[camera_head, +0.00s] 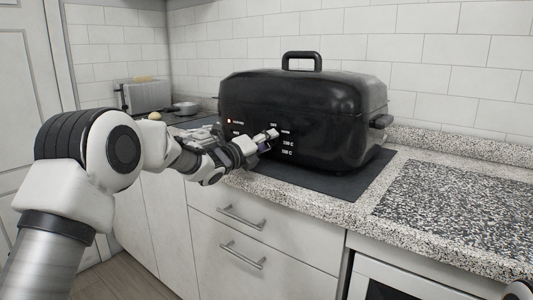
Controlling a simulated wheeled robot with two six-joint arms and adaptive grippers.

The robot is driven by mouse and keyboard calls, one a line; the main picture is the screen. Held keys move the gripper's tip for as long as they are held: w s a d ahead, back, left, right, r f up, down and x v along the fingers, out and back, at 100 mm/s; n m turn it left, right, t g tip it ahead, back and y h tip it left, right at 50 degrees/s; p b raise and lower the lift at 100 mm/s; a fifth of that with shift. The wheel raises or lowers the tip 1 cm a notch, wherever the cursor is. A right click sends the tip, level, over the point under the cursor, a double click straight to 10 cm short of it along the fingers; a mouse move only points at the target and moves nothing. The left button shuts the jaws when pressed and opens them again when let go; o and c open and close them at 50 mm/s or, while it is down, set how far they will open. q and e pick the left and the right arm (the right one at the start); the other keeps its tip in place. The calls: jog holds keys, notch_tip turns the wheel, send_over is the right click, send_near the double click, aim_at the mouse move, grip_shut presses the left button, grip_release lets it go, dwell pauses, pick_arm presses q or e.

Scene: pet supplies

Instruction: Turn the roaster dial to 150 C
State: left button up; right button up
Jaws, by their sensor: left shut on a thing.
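The black roaster (335,120) stands on a dark mat on the counter, with its lid on and a handle on top. My left gripper (268,138) is at this front panel, shut on the roaster dial. The gripper covers most of the dial, so its pointer and setting cannot be read. My right gripper is out of view; only a bit of my right arm shows at the lower right edge.
The dark mat (345,187) lies under the roaster. A toaster (148,96) and a small pan (186,108) stand at the back left. The speckled counter (460,205) is clear on the right. Drawers with handles (241,218) are below the counter edge.

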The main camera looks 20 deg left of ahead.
pick_arm(q)
jog(key=shift+m+b, duration=0.85)
jog(key=shift+m, duration=0.25)
jog(key=o, duration=1.1)
jog(key=shift+o, duration=0.2)
jog(key=v, duration=1.2)
jog(key=shift+w+a+r, duration=0.1)
jog(key=shift+a, duration=0.05)
